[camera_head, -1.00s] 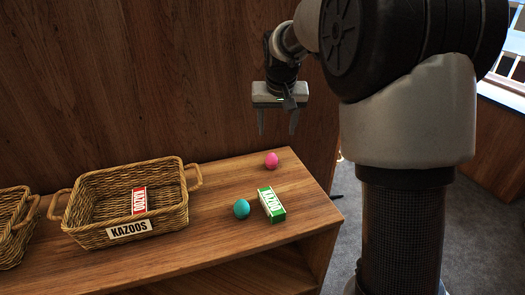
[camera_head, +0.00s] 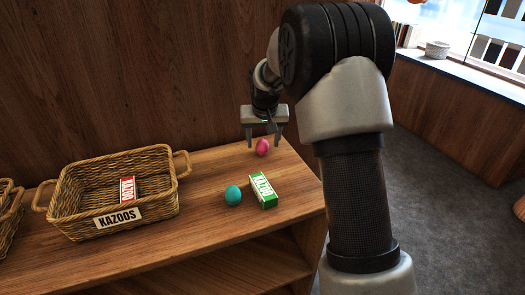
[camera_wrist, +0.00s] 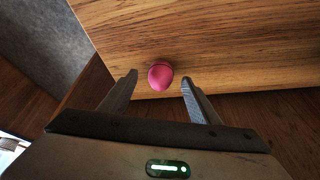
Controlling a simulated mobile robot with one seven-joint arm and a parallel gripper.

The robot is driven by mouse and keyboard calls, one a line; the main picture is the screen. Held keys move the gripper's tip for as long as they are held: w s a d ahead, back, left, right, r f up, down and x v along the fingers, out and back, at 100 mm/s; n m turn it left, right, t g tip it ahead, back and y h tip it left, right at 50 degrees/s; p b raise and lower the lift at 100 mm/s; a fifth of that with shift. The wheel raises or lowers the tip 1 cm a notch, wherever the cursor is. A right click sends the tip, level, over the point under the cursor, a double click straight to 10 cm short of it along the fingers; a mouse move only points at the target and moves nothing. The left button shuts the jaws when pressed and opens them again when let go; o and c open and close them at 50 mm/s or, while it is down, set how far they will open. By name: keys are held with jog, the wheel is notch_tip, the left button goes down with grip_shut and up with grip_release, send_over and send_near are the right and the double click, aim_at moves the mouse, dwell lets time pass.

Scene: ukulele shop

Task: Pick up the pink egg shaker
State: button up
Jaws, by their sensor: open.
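The pink egg shaker (camera_head: 262,147) stands on the wooden shelf top (camera_head: 215,163) near its back right corner. My gripper (camera_head: 264,143) is open, fingers pointing down, at the pink egg shaker in the head view. In the wrist view, the pink egg shaker (camera_wrist: 160,76) shows between and just beyond the two fingertips of my gripper (camera_wrist: 158,80). There is a gap on each side, and no contact shows. The exact height of the fingertips over the shelf top is hard to tell.
A teal egg shaker (camera_head: 233,195) and a green and white kazoo box (camera_head: 263,190) stand nearer the front. A wicker basket (camera_head: 158,208) labelled KAZOOS holds a red and white box (camera_head: 127,189). A wooden wall (camera_head: 120,70) rises behind. The shelf's right edge is close.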

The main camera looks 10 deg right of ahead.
jog(key=x, duration=0.2)
jog(key=shift+w+f, duration=0.15)
jog(key=shift+f, duration=0.2)
jog(key=shift+c, duration=0.4)
jog(key=shift+r, duration=0.1)
jog(key=c, duration=1.1)
jog(key=shift+o, duration=0.2)
